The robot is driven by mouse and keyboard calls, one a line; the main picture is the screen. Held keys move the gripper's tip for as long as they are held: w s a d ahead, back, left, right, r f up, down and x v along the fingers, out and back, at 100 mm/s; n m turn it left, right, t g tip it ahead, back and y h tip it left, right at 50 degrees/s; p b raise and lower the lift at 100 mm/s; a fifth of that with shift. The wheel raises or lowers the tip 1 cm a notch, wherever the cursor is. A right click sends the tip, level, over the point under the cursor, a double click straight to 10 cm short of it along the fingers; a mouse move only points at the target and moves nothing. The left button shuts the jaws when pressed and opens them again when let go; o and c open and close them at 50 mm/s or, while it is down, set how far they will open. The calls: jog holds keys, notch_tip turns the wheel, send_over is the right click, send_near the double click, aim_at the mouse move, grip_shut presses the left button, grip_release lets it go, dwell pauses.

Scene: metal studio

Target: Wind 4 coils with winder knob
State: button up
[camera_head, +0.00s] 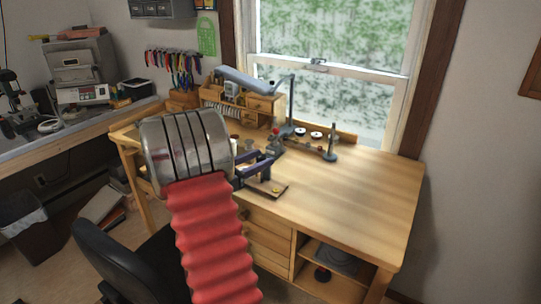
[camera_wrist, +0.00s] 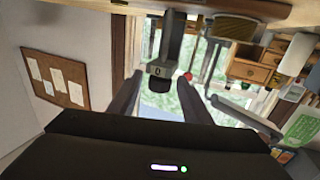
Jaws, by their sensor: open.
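A small grey bench device with a red ball-topped handle (camera_head: 276,131), probably the winder, stands on the wooden desk just beyond my gripper (camera_head: 262,168). My gripper is open, with its two dark fingers apart and nothing held. In the wrist view, which is turned over, a grey upright with a dark round end (camera_wrist: 160,72) shows between the fingers of my gripper (camera_wrist: 175,88). The red ball (camera_wrist: 188,76) shows beside it. I cannot tell whether a finger touches the device. No wire coils can be made out.
The desk (camera_head: 365,185) is clear on its right side. A flat board (camera_head: 268,190) lies at its front edge below my gripper. A thin post (camera_head: 331,140) and small spools (camera_head: 316,134) stand toward the window. A small drawer unit (camera_head: 262,105) stands behind. A black chair (camera_head: 130,262) is in front.

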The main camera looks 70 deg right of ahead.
aim_at(265, 156)
jog(key=shift+x, duration=2.5)
jog(key=shift+c, duration=0.2)
jog(key=c, duration=1)
jog(key=shift+g, duration=0.3)
jog(key=m+g+y, duration=0.3)
jog(key=s+a+m+g+y, duration=0.1)
jog(key=g, duration=0.1)
jog(key=shift+m+y, duration=0.3)
jog(key=shift+m, duration=0.1)
jog(key=shift+s+a+m+g+y, duration=0.2)
jog(key=shift+m+g+y, duration=0.45)
jog(key=shift+y, duration=0.4)
jog(key=shift+s+a+m+g+y, duration=0.1)
jog(key=shift+a+m+g+y, duration=0.1)
jog(key=shift+m+g+y, duration=0.5)
jog(key=shift+s+a+m+g+y, duration=0.2)
jog(key=shift+m+g+y, duration=0.15)
jog(key=shift+m+y, duration=0.75)
jog(key=shift+y, duration=0.35)
